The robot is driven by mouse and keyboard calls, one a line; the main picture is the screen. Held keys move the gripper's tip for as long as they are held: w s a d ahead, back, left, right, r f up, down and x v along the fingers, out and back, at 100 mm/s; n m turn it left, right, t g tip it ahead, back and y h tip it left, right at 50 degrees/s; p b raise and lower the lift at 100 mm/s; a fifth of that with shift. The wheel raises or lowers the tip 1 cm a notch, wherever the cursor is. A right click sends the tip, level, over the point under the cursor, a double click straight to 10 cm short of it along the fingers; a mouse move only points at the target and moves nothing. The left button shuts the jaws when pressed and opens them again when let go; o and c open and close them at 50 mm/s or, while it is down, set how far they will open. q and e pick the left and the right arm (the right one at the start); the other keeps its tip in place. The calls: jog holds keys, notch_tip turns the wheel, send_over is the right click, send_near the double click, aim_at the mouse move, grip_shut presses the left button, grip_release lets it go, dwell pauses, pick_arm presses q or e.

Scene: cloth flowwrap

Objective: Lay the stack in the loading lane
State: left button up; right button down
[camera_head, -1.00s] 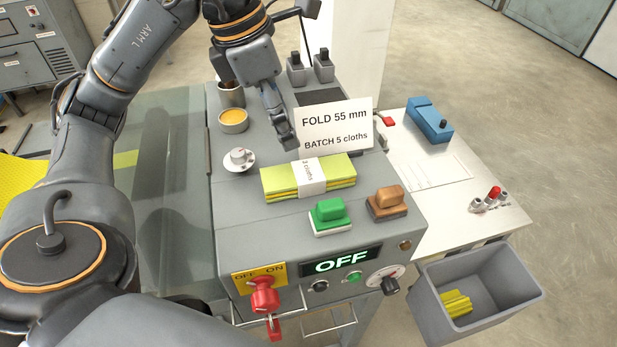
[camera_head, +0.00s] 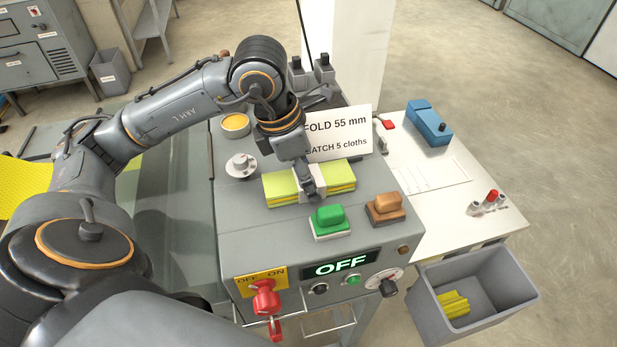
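The stack (camera_head: 278,188) is a flat pile of yellow-green cloths with a white paper band around its middle. It lies on the grey machine top, in front of the white sign. My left gripper (camera_head: 310,188) points down at the band and covers part of it. Its fingers overlap the stack, and I cannot tell whether they are closed on it. My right gripper is not in view. I cannot make out which part of the scene is the loading lane.
A green block (camera_head: 329,219) and a brown block (camera_head: 385,208) sit in front of the stack. A sign (camera_head: 345,128) stands behind it. A knob (camera_head: 241,166) and an amber cup (camera_head: 235,125) are to the left. A grey bin (camera_head: 488,302) holds yellow cloth.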

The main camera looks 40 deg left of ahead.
pick_arm(q)
jog(key=c, duration=0.8)
jog(key=shift+r, duration=0.1)
